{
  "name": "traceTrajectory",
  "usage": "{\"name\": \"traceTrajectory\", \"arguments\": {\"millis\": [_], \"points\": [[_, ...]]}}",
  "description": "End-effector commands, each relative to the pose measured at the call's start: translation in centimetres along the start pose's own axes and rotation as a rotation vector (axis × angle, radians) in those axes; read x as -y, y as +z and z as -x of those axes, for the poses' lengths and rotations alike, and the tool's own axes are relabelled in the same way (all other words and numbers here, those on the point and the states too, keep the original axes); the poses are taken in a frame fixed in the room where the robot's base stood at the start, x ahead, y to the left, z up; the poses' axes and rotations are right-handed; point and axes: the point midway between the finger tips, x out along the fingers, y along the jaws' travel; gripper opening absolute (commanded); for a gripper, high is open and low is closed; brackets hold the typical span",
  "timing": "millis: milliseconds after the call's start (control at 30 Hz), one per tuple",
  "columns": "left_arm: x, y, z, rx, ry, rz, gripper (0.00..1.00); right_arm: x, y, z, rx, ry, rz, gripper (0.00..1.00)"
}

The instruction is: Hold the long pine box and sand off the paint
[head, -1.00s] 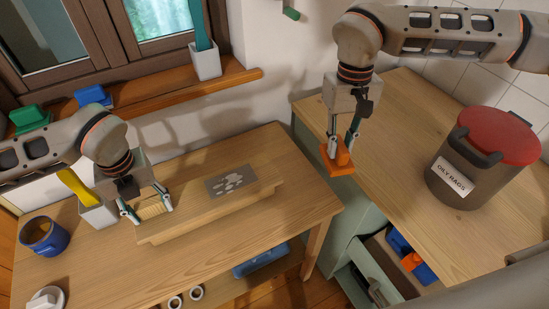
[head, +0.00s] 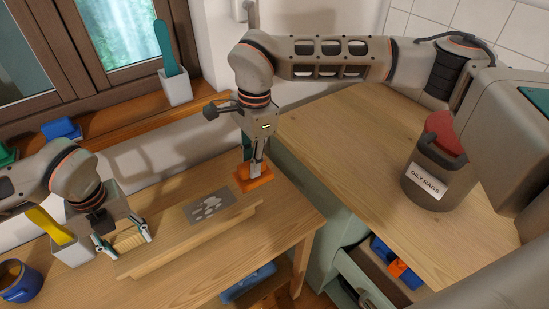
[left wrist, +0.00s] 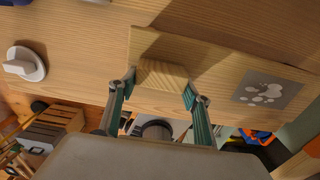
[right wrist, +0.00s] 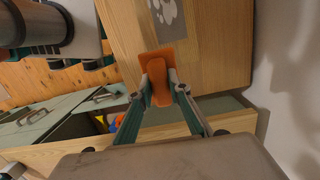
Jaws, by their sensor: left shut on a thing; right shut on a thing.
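The long pine box (head: 185,243) lies on the wooden workbench. A grey patch with pale splotches (head: 208,206) is on its top, and the patch also shows in the left wrist view (left wrist: 268,92). My left gripper (head: 122,240) is shut on the raised pine block (left wrist: 162,75) at the box's left end. My right gripper (head: 254,172) is shut on an orange sanding block (right wrist: 160,82). The orange block is by the box's right end, to the right of the patch. I cannot tell whether it touches the wood.
A grey bin labelled "OILY RAGS" with a red lid (head: 434,172) stands on the right counter. An open drawer (head: 362,275) holds blue and orange things. A blue mug (head: 18,282) and a pale holder (head: 72,252) are at the bench's left.

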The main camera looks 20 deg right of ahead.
Motion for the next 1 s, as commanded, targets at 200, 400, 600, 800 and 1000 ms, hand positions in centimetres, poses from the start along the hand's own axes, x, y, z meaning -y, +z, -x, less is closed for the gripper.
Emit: {"name": "traceTrajectory", "arguments": {"millis": [200,400,600,800,1000], "points": [[0.0,0.0,0.0,0.001,0.0,0.0,0.2,1.4,4.0,-0.9,0.005,-0.036,-0.332,0.01],[0.0,0.0,0.0,0.0,0.0,0.0,0.2,2.4,7.8,-1.7,0.008,-0.071,-0.643,0.01],[0.0,0.0,0.0,0.0,0.0,0.0,0.2,3.0,11.8,-2.5,0.011,-0.107,-0.957,0.01],[0.0,0.0,0.0,0.0,0.0,0.0,0.2,3.3,15.6,-3.2,0.013,-0.141,-1.257,0.01],[0.0,0.0,0.0,0.0,0.0,0.0,0.2,3.3,18.1,-3.6,0.014,-0.165,-1.459,0.01]]}}
